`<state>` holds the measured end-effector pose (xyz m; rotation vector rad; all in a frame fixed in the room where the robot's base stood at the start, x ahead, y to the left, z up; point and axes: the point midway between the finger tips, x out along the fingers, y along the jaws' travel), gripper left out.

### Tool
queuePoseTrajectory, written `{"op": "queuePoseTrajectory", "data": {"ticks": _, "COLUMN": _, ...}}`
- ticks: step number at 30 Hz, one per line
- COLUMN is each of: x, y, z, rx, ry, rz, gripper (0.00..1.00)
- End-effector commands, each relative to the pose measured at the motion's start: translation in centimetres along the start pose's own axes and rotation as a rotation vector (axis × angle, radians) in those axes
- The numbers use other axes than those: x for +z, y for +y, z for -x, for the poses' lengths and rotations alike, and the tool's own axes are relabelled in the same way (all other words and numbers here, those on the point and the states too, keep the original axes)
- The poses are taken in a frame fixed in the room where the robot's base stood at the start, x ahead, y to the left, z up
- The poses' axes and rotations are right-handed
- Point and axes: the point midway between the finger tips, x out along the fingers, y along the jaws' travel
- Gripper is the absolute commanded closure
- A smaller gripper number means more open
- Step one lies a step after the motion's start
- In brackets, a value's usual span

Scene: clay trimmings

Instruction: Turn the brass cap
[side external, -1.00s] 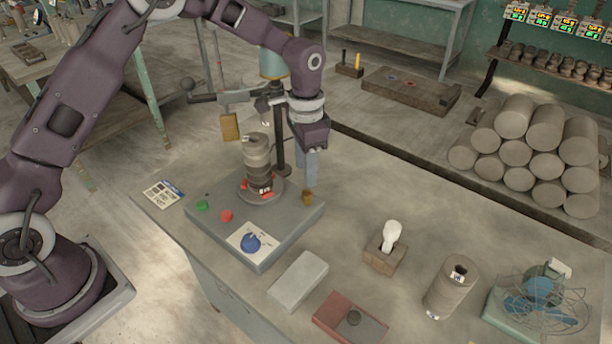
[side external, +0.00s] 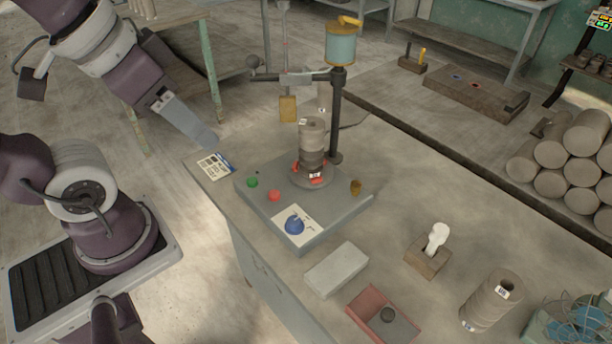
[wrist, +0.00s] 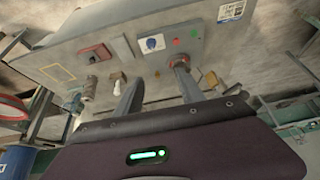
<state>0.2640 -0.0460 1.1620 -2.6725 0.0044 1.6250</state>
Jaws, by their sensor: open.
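The small brass cap (side external: 355,187) stands upright at the right corner of the grey machine base (side external: 345,207) in the side view. My gripper (side external: 206,138) is in the air to the left of the base, well apart from the cap. In the wrist view the two fingers of my gripper (wrist: 158,82) are spread with nothing between them. The base also shows in the wrist view (wrist: 145,62), beyond the fingertips; I cannot clearly pick out the cap there.
A stack of clay discs (side external: 312,135) stands on the base beside a dark post (side external: 336,120). Green (side external: 252,182) and red (side external: 274,195) buttons and a blue knob (side external: 294,224) are at the front. A grey block (side external: 337,269) and a red tray (side external: 366,300) lie nearby.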

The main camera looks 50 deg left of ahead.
Motion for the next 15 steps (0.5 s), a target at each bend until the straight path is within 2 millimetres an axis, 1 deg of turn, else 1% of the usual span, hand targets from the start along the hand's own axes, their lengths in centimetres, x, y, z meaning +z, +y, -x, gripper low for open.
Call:
{"op": "queuePoseTrajectory", "data": {"ticks": 1, "x": 0.53, "y": 0.03, "z": 0.07, "rx": 0.004, "ry": 0.01, "rz": 0.01, "gripper": 0.54}}
{"op": "queuePoseTrajectory", "data": {"ticks": 3, "x": 0.87, "y": 0.05, "z": 0.06, "rx": 0.006, "ry": 0.014, "rz": 0.016, "gripper": 0.54}}
{"op": "queuePoseTrajectory", "data": {"ticks": 15, "x": 0.8, "y": 0.04, "z": 0.07, "rx": 0.005, "ry": 0.013, "rz": 0.014, "gripper": 0.54}}
